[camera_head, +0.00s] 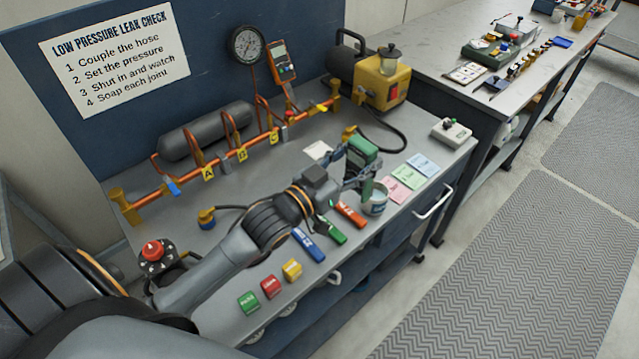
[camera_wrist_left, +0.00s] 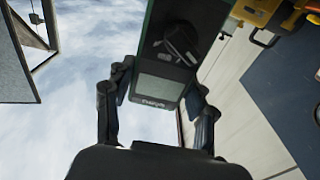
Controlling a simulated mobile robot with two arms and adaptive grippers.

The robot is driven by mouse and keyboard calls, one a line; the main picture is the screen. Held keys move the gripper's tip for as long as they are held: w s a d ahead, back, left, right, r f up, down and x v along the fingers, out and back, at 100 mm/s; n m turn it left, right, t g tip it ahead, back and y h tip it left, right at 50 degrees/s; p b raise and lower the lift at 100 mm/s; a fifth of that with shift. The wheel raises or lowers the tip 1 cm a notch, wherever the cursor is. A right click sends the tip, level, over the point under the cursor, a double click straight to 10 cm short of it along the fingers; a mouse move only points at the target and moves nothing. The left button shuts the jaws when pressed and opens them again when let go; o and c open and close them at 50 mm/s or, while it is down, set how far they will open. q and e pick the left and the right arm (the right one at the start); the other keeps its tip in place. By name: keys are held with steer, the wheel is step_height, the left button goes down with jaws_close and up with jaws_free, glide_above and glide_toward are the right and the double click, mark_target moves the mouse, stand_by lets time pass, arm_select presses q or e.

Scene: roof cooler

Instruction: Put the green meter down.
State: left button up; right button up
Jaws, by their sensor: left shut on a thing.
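The green meter (camera_head: 362,152) is held upright above the right part of the bench (camera_head: 425,150). My left gripper (camera_head: 361,174) is shut on it. In the left wrist view the meter (camera_wrist_left: 160,88) shows its dark face and grey screen between the two fingers of my left gripper (camera_wrist_left: 161,84). The fingers hide part of the meter's lower end in the head view; I cannot tell the exact gap to the bench. My right gripper does not show.
A small tin (camera_head: 377,199) stands close below the meter. Coloured cards (camera_head: 407,177) lie to its right. Red (camera_head: 351,214), green (camera_head: 333,232) and blue (camera_head: 308,245) tubes lie in front. A yellow pump (camera_head: 382,82) stands behind, with a black hose. A white box (camera_head: 451,131) sits near the right edge.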

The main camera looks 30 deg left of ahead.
arm_select(q)
steer(key=a+f, duration=0.7)
steer(key=f, duration=0.3)
steer(key=shift+s+a+p, duration=0.2)
steer(key=shift+a+p, duration=0.15)
steer(key=shift+p, duration=0.1)
steer(key=shift+f, duration=0.15)
steer(key=o, duration=1.5)
steer(key=shift+f, duration=0.1)
steer(key=shift+o, duration=0.2)
